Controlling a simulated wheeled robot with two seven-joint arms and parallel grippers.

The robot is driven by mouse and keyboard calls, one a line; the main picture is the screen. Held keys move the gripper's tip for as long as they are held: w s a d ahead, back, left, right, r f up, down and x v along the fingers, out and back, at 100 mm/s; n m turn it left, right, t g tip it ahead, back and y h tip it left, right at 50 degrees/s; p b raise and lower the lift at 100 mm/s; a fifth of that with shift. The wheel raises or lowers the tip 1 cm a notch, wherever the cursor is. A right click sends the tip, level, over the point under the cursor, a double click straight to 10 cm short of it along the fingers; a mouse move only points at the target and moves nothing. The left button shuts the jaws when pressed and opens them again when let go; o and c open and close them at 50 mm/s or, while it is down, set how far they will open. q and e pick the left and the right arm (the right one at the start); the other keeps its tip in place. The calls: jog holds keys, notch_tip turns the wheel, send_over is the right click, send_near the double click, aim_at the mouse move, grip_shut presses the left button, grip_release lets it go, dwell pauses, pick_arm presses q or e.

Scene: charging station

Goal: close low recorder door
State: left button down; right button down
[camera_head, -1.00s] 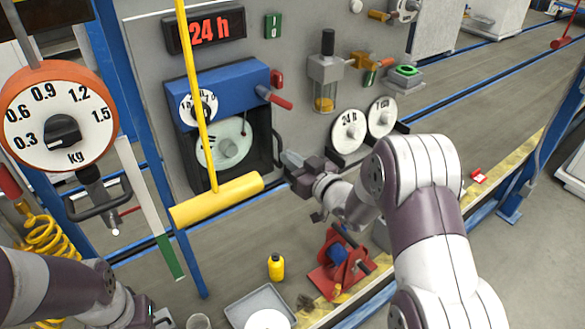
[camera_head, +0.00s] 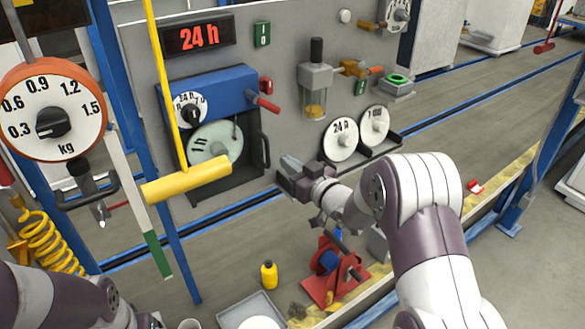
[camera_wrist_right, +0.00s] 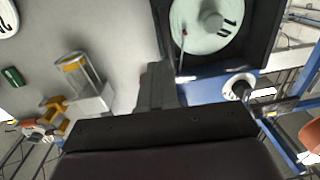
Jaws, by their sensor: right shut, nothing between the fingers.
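The recorder has a blue upper housing (camera_head: 232,92) with a 24 h dial. Its low part, a dark frame (camera_head: 228,190) around a pale green disc (camera_head: 212,146), hangs below, with a black handle (camera_head: 264,150) at the right. How far the low door stands open is hard to tell. My right gripper (camera_head: 288,170) is shut and empty, just right of and below the handle, apart from it. In the right wrist view, my fingers (camera_wrist_right: 155,85) point toward the panel beside the dark frame (camera_wrist_right: 257,62) and disc (camera_wrist_right: 203,22). My left gripper (camera_head: 152,320) barely shows at the bottom edge.
A yellow T-shaped bar (camera_head: 187,180) hangs in front of the recorder's lower left. Two white discs (camera_head: 341,139) sit on a holder right of my right gripper. A red device (camera_head: 330,275), a yellow bottle (camera_head: 269,274) and a tray (camera_head: 245,308) lie below.

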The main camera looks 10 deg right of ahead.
jog(key=w+d+b+v, duration=0.1)
jog(key=b+v, duration=0.2)
jog(key=v, duration=0.7)
jog(key=s+d+f+m+g+h, duration=0.2)
jog(key=s+d+f+g+h, duration=0.15)
jog(key=f, duration=0.25)
jog(key=s+d+f+m+g+h, duration=0.25)
jog(key=d+f+g+h, duration=0.2)
jog(key=f, duration=0.25)
jog(key=s+a+g, duration=0.3)
jog(key=s+a, duration=0.2)
jog(key=s, duration=0.3)
jog(key=s+a+f+g, duration=0.1)
jog(key=s+a+g, duration=0.3)
jog(key=s+a, duration=0.2)
jog(key=shift+s+y, duration=0.3)
jog(key=shift+s, duration=0.95)
